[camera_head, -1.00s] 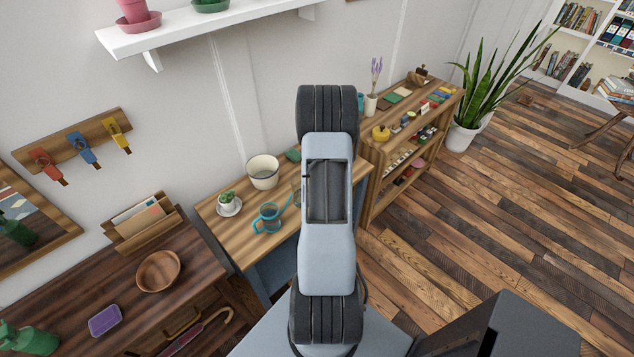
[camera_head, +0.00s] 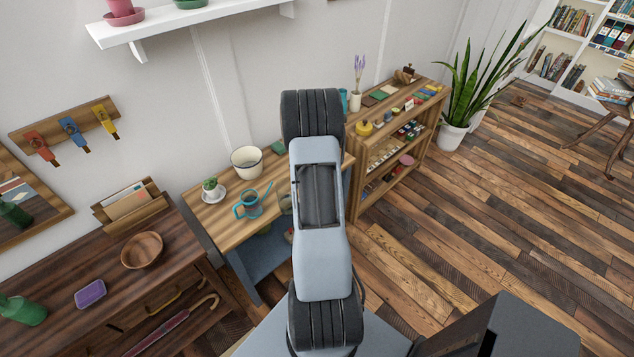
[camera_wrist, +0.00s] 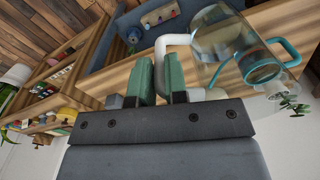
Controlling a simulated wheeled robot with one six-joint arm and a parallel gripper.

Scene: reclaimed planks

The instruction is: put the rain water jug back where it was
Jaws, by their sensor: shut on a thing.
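The rain water jug appears to be the clear jug with a pale bent handle in the wrist view (camera_wrist: 216,34). My gripper (camera_wrist: 160,82), with green finger pads, is shut on its pale handle (camera_wrist: 160,58). In the head view my arm hides the gripper and most of the jug; only a greyish sliver (camera_head: 285,201) shows beside the arm. The jug is over the light wooden table (camera_head: 222,226); I cannot tell whether it touches the top. A teal-handled see-through watering can (camera_head: 249,205) stands just left of it and shows behind it in the wrist view (camera_wrist: 262,70).
A cream pot (camera_head: 246,163) and a small plant on a saucer (camera_head: 212,190) share the table. A crowded wooden shelf (camera_head: 362,200) stands to the right. A dark sideboard (camera_head: 70,262) with a wooden bowl (camera_head: 142,250) is at left. The floor at right is open.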

